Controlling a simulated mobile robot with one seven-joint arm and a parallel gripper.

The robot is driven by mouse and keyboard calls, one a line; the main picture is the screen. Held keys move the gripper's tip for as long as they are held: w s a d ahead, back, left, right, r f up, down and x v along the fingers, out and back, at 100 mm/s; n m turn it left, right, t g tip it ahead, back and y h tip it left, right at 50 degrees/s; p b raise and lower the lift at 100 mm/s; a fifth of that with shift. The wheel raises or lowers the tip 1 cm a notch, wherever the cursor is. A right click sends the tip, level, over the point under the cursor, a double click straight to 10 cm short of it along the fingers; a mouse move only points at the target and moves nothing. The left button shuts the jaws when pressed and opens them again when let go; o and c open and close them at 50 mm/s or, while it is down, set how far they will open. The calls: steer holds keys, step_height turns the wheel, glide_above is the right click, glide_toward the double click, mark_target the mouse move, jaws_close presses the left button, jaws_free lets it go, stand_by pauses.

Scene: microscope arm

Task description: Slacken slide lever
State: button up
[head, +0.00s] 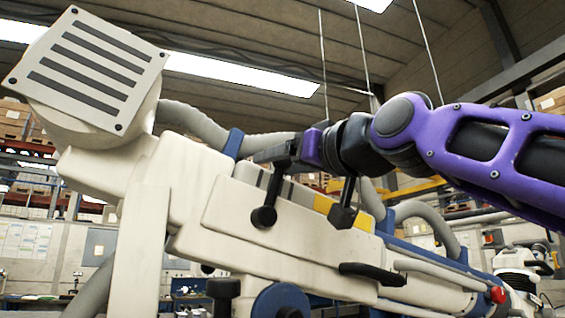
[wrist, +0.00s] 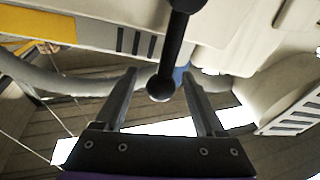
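A black lever (head: 264,216) stands on the side of the white microscope arm (head: 240,230), its stem rising toward my gripper (head: 273,152). In the head view its top end is hidden at my fingers. In the wrist view the lever (wrist: 177,45) ends in a ball, which lies between the two fingers of my gripper (wrist: 160,80), with gaps visible on both sides. My gripper is open and holds nothing. A second black lever (head: 342,215) stands to the right, below my wrist. I cannot tell from its look which one is the slide lever.
The microscope's boxy head with a slatted vent (head: 88,70) is at upper left. A black handle (head: 373,274) and a blue knob (head: 282,302) are lower down. Grey hoses (head: 195,122) loop behind the arm. Open air lies above it.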

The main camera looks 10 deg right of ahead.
steer(key=shift+s, duration=0.1)
steer(key=b+v, duration=0.1)
steer(key=v, duration=1.6)
steer(key=shift+b, duration=0.3)
